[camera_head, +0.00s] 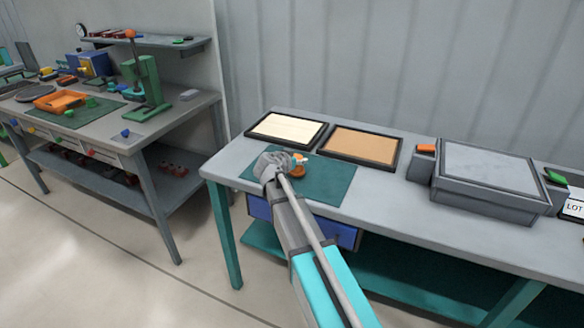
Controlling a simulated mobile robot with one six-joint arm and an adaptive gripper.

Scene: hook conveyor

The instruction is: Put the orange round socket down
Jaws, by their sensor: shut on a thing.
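The orange round socket (298,172) shows as a small orange piece at the end of my gripper (296,161). My gripper is shut on it, above or at the far part of the dark green mat (328,183) on the right-hand workbench. The gripper body hides part of the socket, and I cannot tell whether the socket touches the mat. The jaws themselves are small and hard to make out.
Behind the mat lie a cream tray (287,129) and a tan tray (359,144), both dark-framed. A large grey lidded box (487,168) stands to the right, beside an orange-topped block (425,149). A second cluttered bench (150,128) stands at left. The mat's right part is bare.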

